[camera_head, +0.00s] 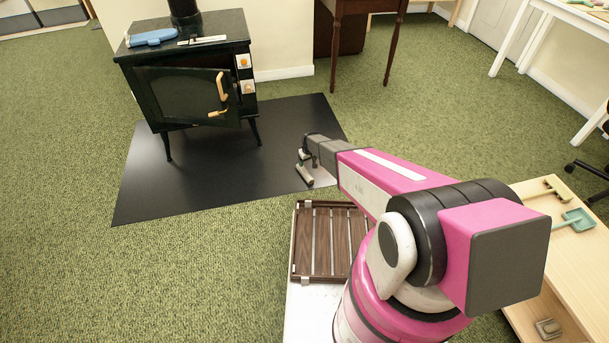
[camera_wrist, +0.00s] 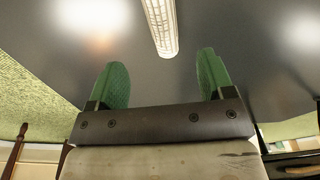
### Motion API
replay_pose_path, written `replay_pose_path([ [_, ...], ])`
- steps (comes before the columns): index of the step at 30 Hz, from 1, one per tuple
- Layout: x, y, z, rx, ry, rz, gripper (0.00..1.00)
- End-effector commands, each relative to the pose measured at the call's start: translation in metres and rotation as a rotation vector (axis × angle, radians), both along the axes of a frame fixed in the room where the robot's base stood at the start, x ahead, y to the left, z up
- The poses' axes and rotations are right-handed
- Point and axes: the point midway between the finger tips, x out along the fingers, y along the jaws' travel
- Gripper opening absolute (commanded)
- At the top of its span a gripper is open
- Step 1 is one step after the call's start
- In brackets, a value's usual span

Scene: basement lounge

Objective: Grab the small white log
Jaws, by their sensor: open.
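The small white log (camera_wrist: 160,24) is a pale ridged cylinder. In the wrist view it runs from the top edge to just beyond the gap between my fingertips. In the head view a small pale cylinder (camera_head: 305,175), which looks like the same log, lies on the black floor mat (camera_head: 200,180). My gripper (camera_wrist: 160,72) has two green fingers spread apart with nothing between them. In the head view my gripper (camera_head: 308,158) is low over the mat's right part, close to the log. I cannot tell its exact height.
A dark stove (camera_head: 185,100) with its door ajar stands on the mat. A brown slatted rack (camera_head: 333,242) is near my base. A wooden table (camera_head: 575,265) with a teal dustpan (camera_head: 578,218) is at right. Green carpet is clear at left.

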Motion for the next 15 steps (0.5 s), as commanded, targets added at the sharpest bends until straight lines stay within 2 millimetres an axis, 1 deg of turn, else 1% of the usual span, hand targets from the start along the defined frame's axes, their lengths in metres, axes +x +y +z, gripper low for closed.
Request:
replay_pose_path([
  [1, 0.005, 0.005, -0.011, 0.000, -0.001, 0.008, 0.75],
  [8, 0.008, 0.009, -0.033, 0.001, -0.004, 0.015, 0.75],
  [12, 0.011, 0.010, -0.054, 0.001, -0.003, 0.014, 0.75],
  [15, 0.012, 0.011, -0.066, 0.001, -0.003, 0.014, 0.75],
])
